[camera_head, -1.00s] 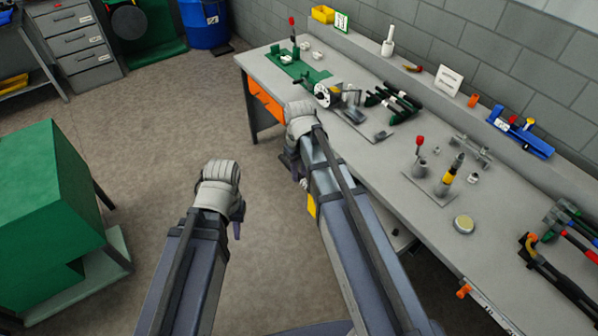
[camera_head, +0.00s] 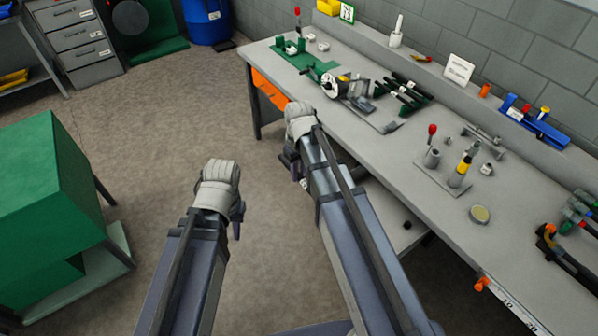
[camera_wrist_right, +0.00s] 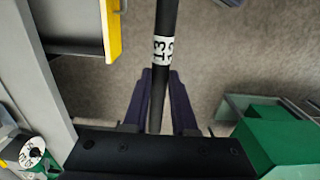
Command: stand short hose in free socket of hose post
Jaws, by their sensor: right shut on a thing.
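My right gripper (camera_wrist_right: 159,85) is shut on a black hose (camera_wrist_right: 168,18) with a white label reading 13. The hose runs between its fingers and out of the top of the right wrist view. In the head view the right gripper (camera_head: 292,163) is beside the bench's front edge, and the hose is hard to make out there. My left gripper (camera_head: 238,222) hangs over the floor, its fingers seen too narrowly to judge. A grey plate (camera_head: 430,180) on the bench bears upright holders, one with a red-topped piece, one yellow and black. I cannot tell whether this is the hose post.
The grey bench (camera_head: 400,150) runs along the wall at right, with a reel (camera_head: 336,87), black-and-green tools (camera_head: 405,95), a round tin (camera_head: 480,214) and a blue rack (camera_head: 535,125). A green cabinet (camera_head: 40,190) stands at left. Open floor lies between.

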